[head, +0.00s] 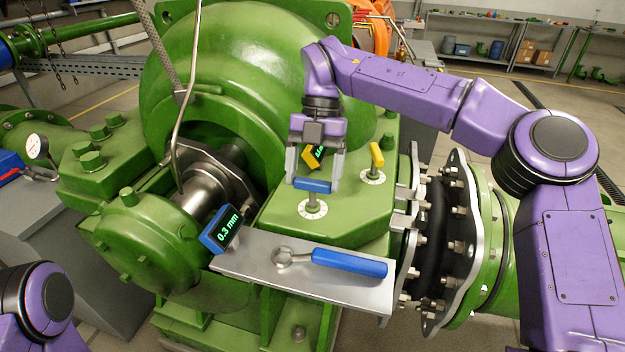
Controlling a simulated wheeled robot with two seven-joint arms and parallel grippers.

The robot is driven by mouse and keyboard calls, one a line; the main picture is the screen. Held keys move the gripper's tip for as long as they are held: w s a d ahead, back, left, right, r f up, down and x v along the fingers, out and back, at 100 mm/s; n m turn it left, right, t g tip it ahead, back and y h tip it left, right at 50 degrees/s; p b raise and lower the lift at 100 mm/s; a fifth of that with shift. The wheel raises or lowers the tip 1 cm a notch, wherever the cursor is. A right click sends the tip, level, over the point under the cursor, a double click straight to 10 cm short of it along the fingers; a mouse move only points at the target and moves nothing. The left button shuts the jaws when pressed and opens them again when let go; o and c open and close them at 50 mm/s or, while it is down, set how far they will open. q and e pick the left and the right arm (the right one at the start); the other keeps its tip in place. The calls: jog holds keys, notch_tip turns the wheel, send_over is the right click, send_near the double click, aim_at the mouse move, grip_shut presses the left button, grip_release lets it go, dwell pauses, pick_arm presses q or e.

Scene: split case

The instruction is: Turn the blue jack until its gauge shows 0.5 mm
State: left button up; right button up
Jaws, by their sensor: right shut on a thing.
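The blue jack (314,187) is a blue cross handle on a short metal stem above a round white dial, on the green casing flange. My right gripper (313,182) points down over it and is shut on the handle, one finger at each end. The blue gauge (221,230), at the left end of a grey metal plate, reads 0.3 mm in green digits. My left gripper is out of view; only part of my left arm shows at the bottom left.
A yellow jack (376,158) with its own dial stands just right of my right gripper. A yellow gauge (312,156) is partly hidden behind the gripper. A blue-handled wrench (345,262) lies on the grey plate (240,264). A bolted pipe coupling (440,235) stands at the right.

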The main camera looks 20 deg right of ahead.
dwell(0.3)
jog(key=o, duration=1)
jog(key=shift+c, duration=0.2)
jog(key=p+v, duration=0.4)
jog(key=v, duration=0.6)
jog(key=shift+w+r, duration=0.2)
jog(key=shift+w, duration=0.05)
jog(key=shift+d, duration=0.15)
